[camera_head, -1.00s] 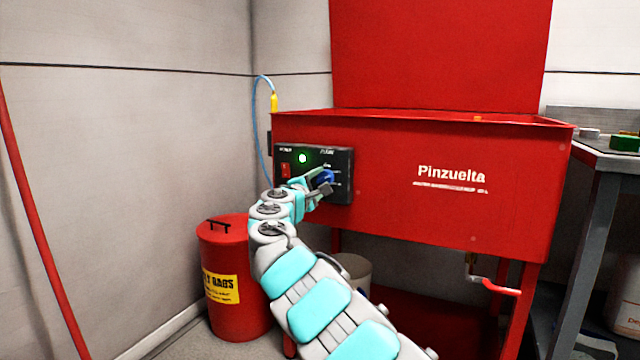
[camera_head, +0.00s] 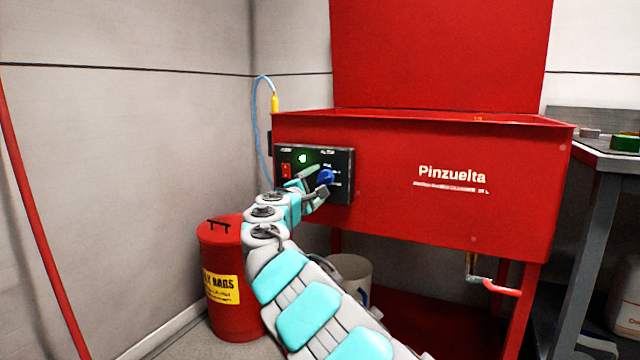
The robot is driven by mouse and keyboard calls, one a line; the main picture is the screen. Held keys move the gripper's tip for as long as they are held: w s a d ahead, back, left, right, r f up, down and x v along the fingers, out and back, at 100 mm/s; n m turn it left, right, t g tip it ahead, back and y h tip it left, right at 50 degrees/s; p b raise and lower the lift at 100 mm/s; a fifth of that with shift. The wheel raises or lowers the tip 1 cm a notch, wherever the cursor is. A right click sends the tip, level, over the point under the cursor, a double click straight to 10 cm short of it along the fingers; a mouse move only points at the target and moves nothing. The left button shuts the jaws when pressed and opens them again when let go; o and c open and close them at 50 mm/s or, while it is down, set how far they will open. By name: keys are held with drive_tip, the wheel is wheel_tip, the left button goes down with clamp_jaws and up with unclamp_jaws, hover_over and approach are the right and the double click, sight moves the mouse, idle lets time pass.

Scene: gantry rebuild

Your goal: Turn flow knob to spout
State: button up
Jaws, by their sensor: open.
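The blue flow knob (camera_head: 326,177) sits on the right half of a black control panel (camera_head: 344,160), on the front left of the red parts washer (camera_head: 400,180). Small white marks show on the panel around the knob, too small to read. My gripper (camera_head: 315,182) is open in front of the panel, just left of and below the knob, with one finger above and one below. The knob shows clear of the fingers, though I cannot tell whether they touch it. The spout is not clearly seen.
A red switch (camera_head: 286,171) and a lit green lamp (camera_head: 303,158) are on the panel's left half. A red waste can (camera_head: 228,310) stands below left. A pale bucket (camera_head: 356,275) is under the washer. A workbench (camera_head: 600,165) stands at the right.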

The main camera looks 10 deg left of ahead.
drive_tip(key=v, duration=0.6)
drive_tip(key=shift+s, duration=0.1)
idle(0.3)
